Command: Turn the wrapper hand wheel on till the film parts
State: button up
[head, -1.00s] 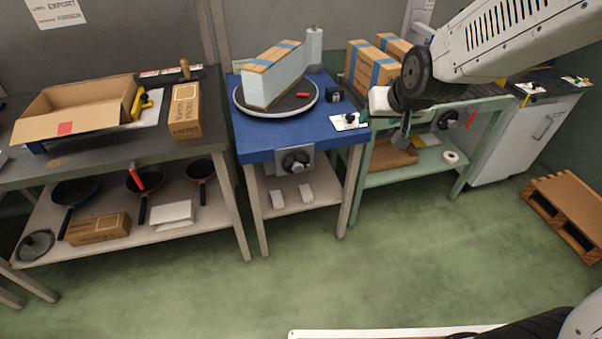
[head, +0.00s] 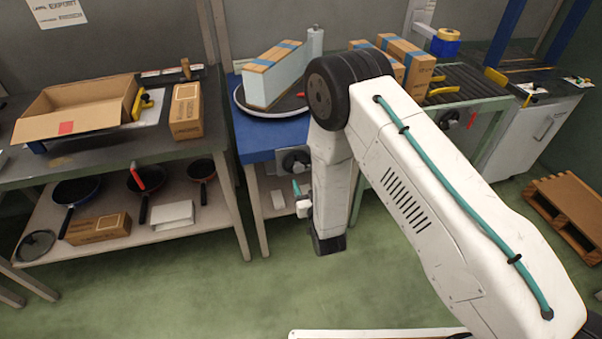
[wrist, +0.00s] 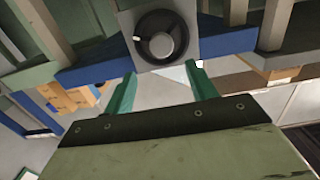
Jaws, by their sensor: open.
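The wrapper hand wheel (head: 296,160) is a dark round knob on a grey plate at the front of the blue table (head: 256,137). In the wrist view the hand wheel (wrist: 161,38) is at top centre, beyond the fingertips. My gripper (wrist: 161,76) is open, its two green fingers apart with nothing between them, short of the wheel. In the head view my arm hides most of the gripper; one green finger shows just below the wheel. A box wrapped in pale film (head: 272,86) stands on the round turntable (head: 245,103), with a film roll (head: 315,42) behind it.
A bench on the left holds an open carton (head: 75,112) and a closed box (head: 186,111), with pans on its shelf. A roller conveyor (head: 462,84) stands on the right. A pallet (head: 566,212) lies at far right. The floor in front is clear.

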aim_at(300, 169)
jog(key=x, duration=0.7)
jog(key=shift+s+a+f, duration=0.1)
jog(key=shift+a+f, duration=0.1)
jog(key=shift+f, duration=0.2)
jog(key=c, duration=1)
jog(key=shift+m, duration=0.3)
jog(key=shift+d+m, duration=0.1)
jog(key=shift+m, duration=2.3)
